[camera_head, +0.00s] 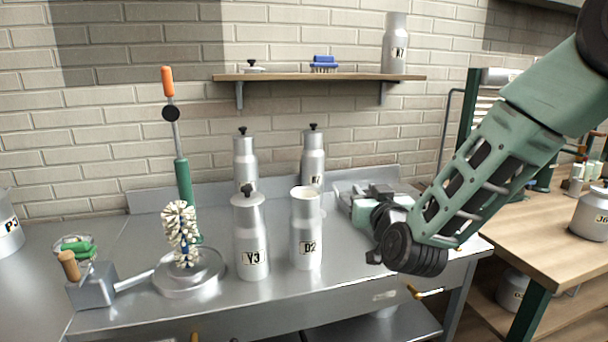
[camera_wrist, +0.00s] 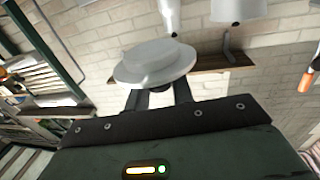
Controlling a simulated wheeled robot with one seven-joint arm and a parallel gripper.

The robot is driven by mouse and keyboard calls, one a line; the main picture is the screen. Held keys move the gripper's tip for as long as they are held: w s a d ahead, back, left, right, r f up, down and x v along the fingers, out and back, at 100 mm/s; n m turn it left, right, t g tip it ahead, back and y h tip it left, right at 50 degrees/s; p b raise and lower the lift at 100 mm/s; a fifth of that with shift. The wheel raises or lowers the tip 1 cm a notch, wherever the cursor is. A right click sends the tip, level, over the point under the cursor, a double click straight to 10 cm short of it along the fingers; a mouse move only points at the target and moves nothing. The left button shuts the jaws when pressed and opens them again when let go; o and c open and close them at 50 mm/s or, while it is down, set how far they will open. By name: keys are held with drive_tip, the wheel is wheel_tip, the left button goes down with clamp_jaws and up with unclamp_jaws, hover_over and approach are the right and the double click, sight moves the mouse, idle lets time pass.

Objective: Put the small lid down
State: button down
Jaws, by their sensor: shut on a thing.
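A pale, round small lid (camera_wrist: 155,62) with a wide rim and a raised middle is held between the two dark fingers of my gripper (camera_wrist: 157,97) in the wrist view. The fingers are shut on it, and their tips are partly hidden behind it. In the head view my arm reaches in from the right, with its wrist above the right part of the steel bench (camera_head: 345,290). The lid cannot be made out there. Can D2 (camera_head: 306,235) stands upright on the bench with no lid, left of my wrist.
Lidded can Y3 (camera_head: 251,240) stands beside D2, with two lidded cans (camera_head: 244,160) (camera_head: 313,155) behind. A brush stand (camera_head: 188,275) and grey box (camera_head: 92,287) are at left. The wall shelf (camera_head: 300,77) holds a knobbed lid (camera_head: 254,67), blue brush (camera_head: 323,63) and can (camera_head: 395,45).

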drive_tip(key=s+d+f+m+h+p, duration=0.1)
drive_tip(key=d+f, duration=0.6)
drive_tip(key=d, duration=0.2)
drive_tip(key=d+f+h, duration=0.1)
drive_tip(key=d+f, duration=0.6)
drive_tip(key=d, duration=0.3)
drive_tip(key=s+f, duration=0.6)
drive_tip(key=f, duration=0.7)
drive_tip(key=s+f, duration=0.3)
drive_tip(key=s, duration=0.7)
drive_tip(key=shift+f, duration=0.3)
drive_tip(key=shift+s, duration=0.1)
